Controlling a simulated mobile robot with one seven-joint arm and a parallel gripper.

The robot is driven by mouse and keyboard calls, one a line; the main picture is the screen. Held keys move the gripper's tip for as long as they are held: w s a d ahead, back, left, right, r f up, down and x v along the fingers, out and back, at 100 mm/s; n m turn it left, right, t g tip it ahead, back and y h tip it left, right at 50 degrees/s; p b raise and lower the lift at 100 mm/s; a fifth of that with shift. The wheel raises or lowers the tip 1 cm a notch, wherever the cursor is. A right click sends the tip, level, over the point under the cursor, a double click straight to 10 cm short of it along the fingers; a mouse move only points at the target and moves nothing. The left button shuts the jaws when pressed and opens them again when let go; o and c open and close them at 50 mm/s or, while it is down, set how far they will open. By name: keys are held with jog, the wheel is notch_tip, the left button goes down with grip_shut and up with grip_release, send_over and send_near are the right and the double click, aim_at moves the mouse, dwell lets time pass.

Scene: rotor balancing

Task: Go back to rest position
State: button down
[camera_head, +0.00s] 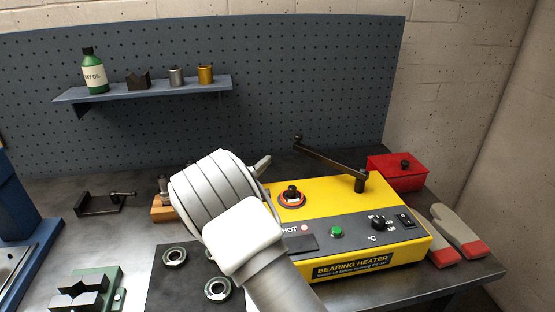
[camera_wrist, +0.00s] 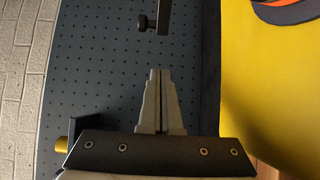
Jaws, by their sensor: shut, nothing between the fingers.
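My gripper (camera_wrist: 160,72) shows in the wrist view with its two fingers pressed together and nothing between them. In the head view my white arm covers the middle of the bench, and only a small part of the gripper (camera_head: 263,163) shows beyond it. The gripper is near the back left corner of the yellow bearing heater (camera_head: 375,262). The heater also fills the right side of the wrist view (camera_wrist: 285,80). A dark swing arm (camera_head: 330,161) extends over the heater's back edge; its end with a knob (camera_wrist: 143,22) shows in the wrist view above the fingertips.
A pegboard (camera_head: 300,70) with a shelf (camera_head: 145,91) stands behind the bench. A red box (camera_head: 397,172) and gloves (camera_head: 458,232) lie right of the heater. Bearing rings (camera_head: 217,289) lie on a dark mat in front. A green vise (camera_head: 85,292) is at front left.

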jog(key=s+a, duration=0.2)
jog(key=shift+s+a, duration=0.25)
jog(key=shift+s, duration=0.1)
jog(key=shift+s+d+r, duration=0.15)
jog(key=shift+r, duration=0.05)
jog(key=s+d+r+m+g, duration=0.3)
jog(key=s+d, duration=0.2)
jog(key=d, duration=0.2)
jog(key=s+d+r+m+g+h+p, duration=0.1)
jog(key=s+d+r+m+g, duration=0.3)
jog(key=d, duration=0.4)
jog(key=s+d+r+m+g, duration=0.2)
jog(key=s+d+r+g, duration=0.1)
jog(key=s+d, duration=0.3)
jog(key=s+d+r+m+g+y, duration=0.1)
jog(key=s+d+y, duration=0.1)
jog(key=s, duration=0.4)
jog(key=s+d+r+m+g+y, duration=0.1)
jog(key=s+d+r+y, duration=0.1)
jog(key=s, duration=0.5)
jog(key=s+a+y+p, duration=0.1)
jog(key=s+a+y, duration=0.1)
jog(key=s, duration=0.4)
jog(key=s+a+r+m+t+y+p, duration=0.1)
jog(key=s+a+y, duration=0.1)
jog(key=s, duration=0.5)
jog(key=shift+a+r+m+t+y, duration=0.25)
jog(key=shift+a+m+t+y, duration=0.1)
jog(key=shift+y, duration=0.25)
